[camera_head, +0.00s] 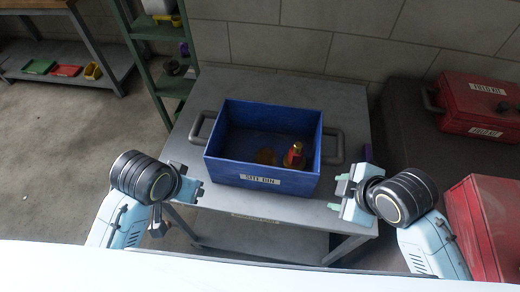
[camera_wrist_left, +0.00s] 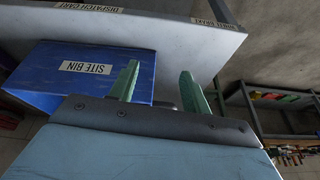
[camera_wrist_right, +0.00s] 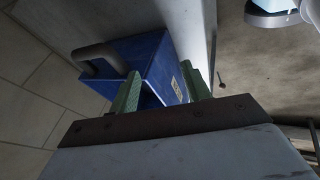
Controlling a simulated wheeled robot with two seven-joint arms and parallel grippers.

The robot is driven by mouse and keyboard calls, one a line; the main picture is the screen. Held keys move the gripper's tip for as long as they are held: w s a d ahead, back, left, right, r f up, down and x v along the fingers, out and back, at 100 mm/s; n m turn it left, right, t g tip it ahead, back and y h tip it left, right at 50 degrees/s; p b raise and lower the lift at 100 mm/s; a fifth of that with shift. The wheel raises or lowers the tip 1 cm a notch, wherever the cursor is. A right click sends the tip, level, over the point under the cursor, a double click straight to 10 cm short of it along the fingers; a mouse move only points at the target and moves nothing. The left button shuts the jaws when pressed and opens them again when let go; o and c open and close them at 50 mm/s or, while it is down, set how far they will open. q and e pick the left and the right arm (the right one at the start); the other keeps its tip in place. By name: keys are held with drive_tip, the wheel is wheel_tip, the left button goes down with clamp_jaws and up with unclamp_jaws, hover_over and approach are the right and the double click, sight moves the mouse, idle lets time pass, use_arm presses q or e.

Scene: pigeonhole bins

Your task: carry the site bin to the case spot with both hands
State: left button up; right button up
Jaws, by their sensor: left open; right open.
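The blue site bin (camera_head: 262,167) stands upright on a grey cart (camera_head: 215,95), with a dark handle at each end. Its label also shows in the left wrist view (camera_wrist_left: 87,68), and its blue wall in the right wrist view (camera_wrist_right: 150,58). A red and yellow object (camera_head: 295,155) is inside the bin. My left gripper (camera_head: 196,188) is open and empty, apart from the left handle (camera_head: 197,128), on the near side. My right gripper (camera_head: 337,192) is open and empty, to the near right of the right handle (camera_head: 335,146). I cannot identify the case spot.
A red field kit case (camera_head: 480,100) lies on a dark surface at right, with another red case (camera_head: 487,215) nearer. A green shelf (camera_head: 150,60) stands behind left of the cart. A grey bench (camera_head: 85,60) is far left. Open floor (camera_head: 60,150) lies at left.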

use_arm(q)
drive_tip(key=w+r, duration=0.3)
drive_tip(key=w, duration=0.5)
use_arm(e)
drive_tip(key=w+r+n, duration=0.2)
drive_tip(key=w+n, duration=0.5)
drive_tip(key=n, duration=0.4)
use_arm(q)
drive_tip(key=y, duration=0.2)
approach(194, 130)
drive_tip(key=s+r, duration=0.1)
drive_tip(key=r, duration=0.1)
use_arm(e)
drive_tip(key=n+h, duration=0.1)
drive_tip(key=n, duration=0.7)
approach(338, 146)
drive_tip(key=d, duration=0.1)
use_arm(q)
drive_tip(key=shift+s+d+f+n+t, duration=0.2)
drive_tip(key=shift+s+d+n+t, duration=0.1)
drive_tip(key=shift+n, duration=0.1)
use_arm(e)
drive_tip(key=shift+w+d+r, duration=0.1)
drive_tip(key=shift+w+r, duration=0.15)
use_arm(q)
drive_tip(key=shift+a+f, duration=0.1)
use_arm(e)
drive_tip(key=shift+f, duration=0.1)
